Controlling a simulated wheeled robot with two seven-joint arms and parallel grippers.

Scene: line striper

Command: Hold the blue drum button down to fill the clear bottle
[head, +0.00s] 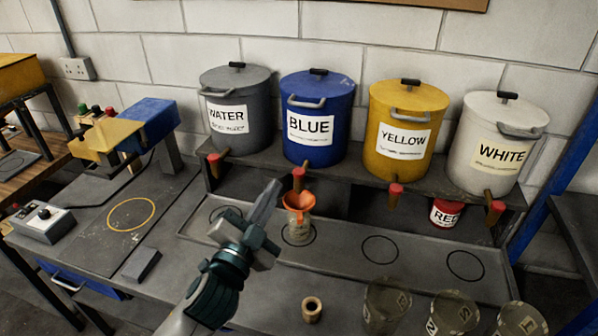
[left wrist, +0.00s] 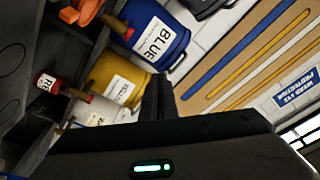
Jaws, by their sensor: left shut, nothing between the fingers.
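The blue drum (head: 318,140) stands on the raised shelf, labelled BLUE. Its red-capped tap button (head: 299,172) sticks out below it at the shelf's front edge. The clear bottle (head: 299,236), with an orange funnel (head: 300,201) in its mouth, stands below that tap. My left gripper (head: 272,190) is shut and empty, fingers pointing up, just left of the funnel and below the button; I see no contact. In the left wrist view, the blue drum (left wrist: 160,38) and the red button (left wrist: 118,26) show beyond the shut fingers (left wrist: 157,95). My right gripper is not in view.
Grey WATER, yellow (head: 407,150) and WHITE (head: 495,155) drums share the shelf, each with a red-capped tap. A red tin (head: 446,212) sits below the shelf. The tray's right part is clear.

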